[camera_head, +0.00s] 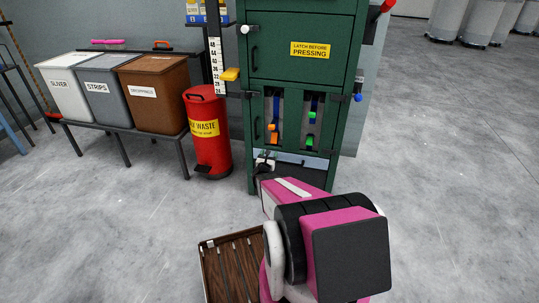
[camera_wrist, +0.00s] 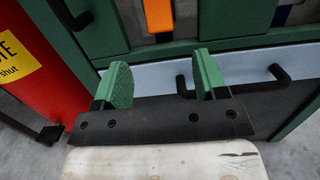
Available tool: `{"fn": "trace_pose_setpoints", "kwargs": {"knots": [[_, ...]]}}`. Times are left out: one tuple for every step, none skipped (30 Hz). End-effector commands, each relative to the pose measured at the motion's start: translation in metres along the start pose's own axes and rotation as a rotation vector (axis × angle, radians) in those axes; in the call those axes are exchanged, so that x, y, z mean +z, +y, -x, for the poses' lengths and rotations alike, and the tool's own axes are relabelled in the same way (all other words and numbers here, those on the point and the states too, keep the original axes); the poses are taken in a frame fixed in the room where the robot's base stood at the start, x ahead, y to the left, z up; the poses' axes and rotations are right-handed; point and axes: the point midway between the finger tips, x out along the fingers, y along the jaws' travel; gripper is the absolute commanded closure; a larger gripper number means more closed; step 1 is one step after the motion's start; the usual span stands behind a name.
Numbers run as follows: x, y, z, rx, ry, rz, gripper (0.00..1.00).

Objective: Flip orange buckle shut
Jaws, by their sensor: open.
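The orange buckle (camera_head: 273,138) hangs in the left opening of the green cabinet, below a blue strap (camera_head: 276,104). A smaller orange piece sits just above it; whether the two parts are joined is too small to tell. In the wrist view an orange piece (camera_wrist: 158,14) shows at the top edge, cut off by the frame. My gripper (camera_wrist: 163,77) is open and empty, its green pads apart, below the orange piece and in front of a pale blue-grey panel. In the head view my pink arm largely hides the gripper.
A green buckle (camera_head: 310,141) hangs in the cabinet's right opening. Dark handles (camera_wrist: 278,82) stick out near my right finger. A red waste bin (camera_head: 208,140) stands left of the cabinet, beside a bench of labelled bins (camera_head: 157,90).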

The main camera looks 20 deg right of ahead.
Motion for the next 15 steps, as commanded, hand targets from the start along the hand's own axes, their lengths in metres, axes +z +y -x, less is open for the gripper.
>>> {"fn": "trace_pose_setpoints", "kwargs": {"knots": [[0.006,-0.001,0.003,-0.001,0.014,-0.001,0.34],[0.011,-0.001,0.006,-0.002,0.030,0.000,0.34],[0.018,-0.002,0.011,-0.002,0.057,0.000,0.34],[0.022,-0.002,0.013,-0.002,0.077,0.000,0.34],[0.025,-0.002,0.015,-0.001,0.094,0.000,0.34],[0.027,-0.001,0.017,0.000,0.111,0.000,0.34],[0.028,-0.001,0.017,0.001,0.120,0.000,0.34],[0.027,0.000,0.016,0.001,0.125,-0.001,0.34],[0.026,0.000,0.015,0.001,0.128,-0.001,0.34],[0.025,0.001,0.013,0.001,0.127,0.000,0.34],[0.024,0.001,0.011,0.000,0.127,0.000,0.34],[0.024,0.001,0.008,0.000,0.126,0.000,0.34],[0.023,0.001,0.006,0.000,0.126,0.000,0.34],[0.023,0.001,0.003,0.000,0.126,0.000,0.34],[0.022,0.001,-0.001,0.000,0.125,0.000,0.34]]}}
